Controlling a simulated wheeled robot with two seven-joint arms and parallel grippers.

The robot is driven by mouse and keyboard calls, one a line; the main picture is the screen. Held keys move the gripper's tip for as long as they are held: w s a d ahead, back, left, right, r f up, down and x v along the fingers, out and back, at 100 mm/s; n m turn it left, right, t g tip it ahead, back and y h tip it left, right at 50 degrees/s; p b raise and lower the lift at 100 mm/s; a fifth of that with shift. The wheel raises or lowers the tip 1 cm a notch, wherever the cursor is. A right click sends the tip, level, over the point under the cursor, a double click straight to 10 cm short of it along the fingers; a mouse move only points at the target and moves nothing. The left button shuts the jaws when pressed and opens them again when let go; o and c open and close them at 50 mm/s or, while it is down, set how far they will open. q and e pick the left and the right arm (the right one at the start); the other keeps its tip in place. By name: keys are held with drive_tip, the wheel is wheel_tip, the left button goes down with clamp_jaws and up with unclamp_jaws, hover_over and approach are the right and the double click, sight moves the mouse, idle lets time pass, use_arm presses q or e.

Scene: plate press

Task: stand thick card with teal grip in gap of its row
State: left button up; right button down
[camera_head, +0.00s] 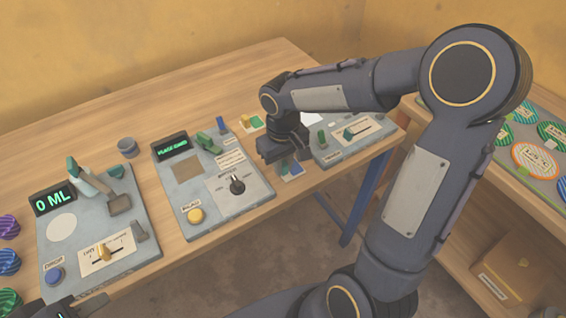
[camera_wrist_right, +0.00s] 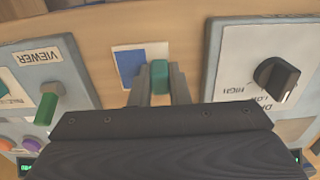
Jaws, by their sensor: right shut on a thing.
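My right gripper (camera_head: 284,150) is low over the table, between the middle panel and the viewer panel. In the right wrist view its fingers (camera_wrist_right: 160,88) are shut on a teal grip (camera_wrist_right: 159,74). The body of the card below the grip is hidden by the fingers and the gripper housing. A flat blue-and-white patch (camera_wrist_right: 131,68) lies on the wood just beside the grip; it also shows in the head view (camera_head: 292,170). My left gripper (camera_head: 60,306) is only partly in view at the bottom left edge, its jaws unclear. I cannot make out the row's gap.
The middle panel (camera_head: 228,215) has a black knob, a yellow button and green and blue upright pieces. The viewer panel (camera_head: 358,143) stands right of my gripper. Bare wood lies behind the panels.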

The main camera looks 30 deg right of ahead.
drive_tip(key=shift+f, duration=0.1)
drive_tip(key=c, duration=1.4)
unclamp_jaws()
drive_tip(key=shift+o, duration=0.2)
drive_tip(key=shift+r, duration=0.3)
wheel_tip(320, 180, up, 10)
drive_tip(key=r+p, duration=0.1)
drive_tip(key=s+a+f+m+t+y, duration=0.2)
drive_tip(key=s+t, duration=0.3)
drive_tip(key=s, duration=1.1)
drive_tip(key=shift+s+f+m+t+y, duration=0.2)
drive_tip(key=shift+s+m+t+y, duration=0.15)
drive_tip(key=shift+y, duration=0.55)
